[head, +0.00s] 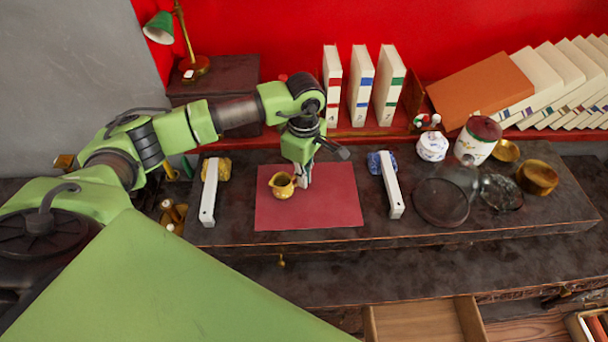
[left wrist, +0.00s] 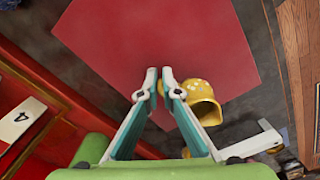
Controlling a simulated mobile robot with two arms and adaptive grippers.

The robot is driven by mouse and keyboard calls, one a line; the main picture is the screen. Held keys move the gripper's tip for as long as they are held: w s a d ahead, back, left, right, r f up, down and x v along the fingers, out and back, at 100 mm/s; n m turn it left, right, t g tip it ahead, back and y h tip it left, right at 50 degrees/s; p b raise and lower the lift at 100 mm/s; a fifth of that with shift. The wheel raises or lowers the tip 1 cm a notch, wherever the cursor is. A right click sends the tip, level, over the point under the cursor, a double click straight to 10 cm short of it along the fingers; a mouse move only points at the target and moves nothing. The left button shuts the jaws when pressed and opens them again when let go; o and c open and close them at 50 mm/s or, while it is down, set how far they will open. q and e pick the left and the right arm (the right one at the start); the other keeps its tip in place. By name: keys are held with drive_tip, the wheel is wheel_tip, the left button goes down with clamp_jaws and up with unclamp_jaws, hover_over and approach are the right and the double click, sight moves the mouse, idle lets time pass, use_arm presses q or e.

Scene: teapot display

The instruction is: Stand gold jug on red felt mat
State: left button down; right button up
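The gold jug (head: 283,186) is small and round, with its mouth facing up. In the left wrist view the jug (left wrist: 203,98) is beside the right-hand finger. The red felt mat (head: 330,210) lies flat on the bench, and the jug is over its left part. I cannot tell whether the jug touches it. My left gripper (head: 304,182) points down just right of the jug. Its fingertips (left wrist: 160,75) are close together, with a narrow gap, and appear shut on the jug's handle, which the finger mostly hides. My right gripper is out of view.
White brackets stand left (head: 209,192) and right (head: 391,185) of the mat. A yellow item (head: 217,168) and a blue one (head: 376,162) sit behind them. A glass cover (head: 441,203) and white jar (head: 432,146) are farther right. The mat's right part is clear.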

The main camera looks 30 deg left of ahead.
use_arm(q)
drive_tip(key=shift+f, duration=0.15)
drive_tip(key=c, duration=2.3)
unclamp_jaws()
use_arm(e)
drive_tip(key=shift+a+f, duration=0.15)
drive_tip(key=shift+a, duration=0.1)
